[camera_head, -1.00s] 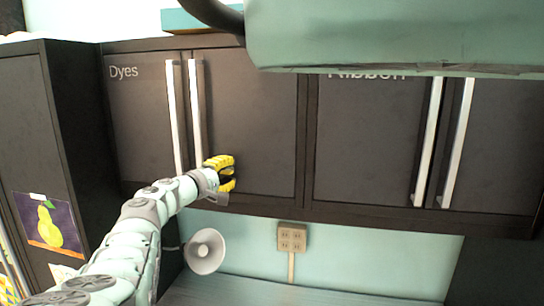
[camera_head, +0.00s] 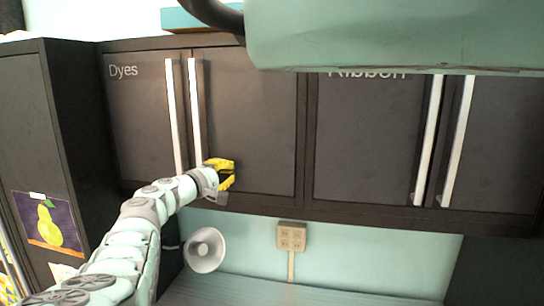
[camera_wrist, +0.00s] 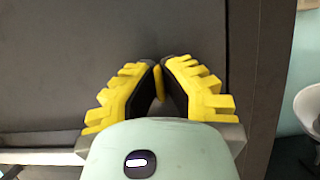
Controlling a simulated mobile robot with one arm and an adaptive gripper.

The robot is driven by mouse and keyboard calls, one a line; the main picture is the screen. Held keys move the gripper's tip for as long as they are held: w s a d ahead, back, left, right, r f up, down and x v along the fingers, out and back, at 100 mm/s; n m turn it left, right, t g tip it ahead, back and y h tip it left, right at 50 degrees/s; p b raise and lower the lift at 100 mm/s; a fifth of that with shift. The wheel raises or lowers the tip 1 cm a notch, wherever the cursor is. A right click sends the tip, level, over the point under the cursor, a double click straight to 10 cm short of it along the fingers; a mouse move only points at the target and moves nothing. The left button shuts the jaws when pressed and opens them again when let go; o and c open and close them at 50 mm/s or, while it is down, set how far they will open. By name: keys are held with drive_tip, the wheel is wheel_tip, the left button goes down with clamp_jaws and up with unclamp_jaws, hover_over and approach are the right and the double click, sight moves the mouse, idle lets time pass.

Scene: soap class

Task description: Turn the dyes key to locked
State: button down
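The Dyes cabinet (camera_head: 138,120) has dark double doors, with its label at the upper left and two long pale handles at the middle. My gripper (camera_head: 233,175) is at the lower part of its right door, just right of the handles. In the wrist view my gripper (camera_wrist: 160,68) has its yellow, black-padded fingers closed in against a small yellow piece (camera_wrist: 159,84), which looks like the dyes key. Most of that piece is hidden between the pads, so its turn angle and the lock cannot be made out.
The Ribbon cabinet (camera_head: 370,140) adjoins on the right, with its own pale handles. Below are a wall outlet (camera_head: 292,236), a white round lamp-like object (camera_head: 205,250) and a teal surface (camera_head: 270,293). A tall dark cabinet (camera_head: 75,130) stands at left.

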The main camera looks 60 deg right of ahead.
drive_tip(key=shift+w+a+f+n+b, duration=0.1)
drive_tip(key=shift+w+f+n+b, duration=0.15)
drive_tip(key=shift+b, duration=0.65)
drive_tip(key=n+h+b, duration=0.1)
drive_tip(key=n+b, duration=0.1)
drive_tip(key=b, duration=0.1)
drive_tip(key=shift+f, duration=0.1)
drive_tip(key=n+t+h+b, duration=0.1)
drive_tip(key=n+b, duration=0.2)
drive_tip(key=b, duration=0.1)
drive_tip(key=n+t+h+b, duration=0.1)
drive_tip(key=n+b, duration=0.3)
drive_tip(key=shift+s+n+t, duration=0.1)
drive_tip(key=shift+n+t, duration=0.15)
drive_tip(key=shift+t, duration=0.05)
drive_tip(key=n+t+b, duration=0.1)
drive_tip(key=n, duration=0.2)
drive_tip(key=n+t+b, duration=0.1)
drive_tip(key=n+b, duration=0.1)
drive_tip(key=n, duration=0.1)
drive_tip(key=shift+t+h+b, duration=0.3)
drive_tip(key=shift+t, duration=0.1)
drive_tip(key=shift+n+t+y+b, duration=0.3)
drive_tip(key=shift+n+t, duration=0.55)
drive_tip(key=shift+n, duration=0.75)
drive_tip(key=shift+n+t+y+b, duration=0.3)
drive_tip(key=shift+n+t, duration=0.55)
drive_tip(key=shift+n, duration=1.05)
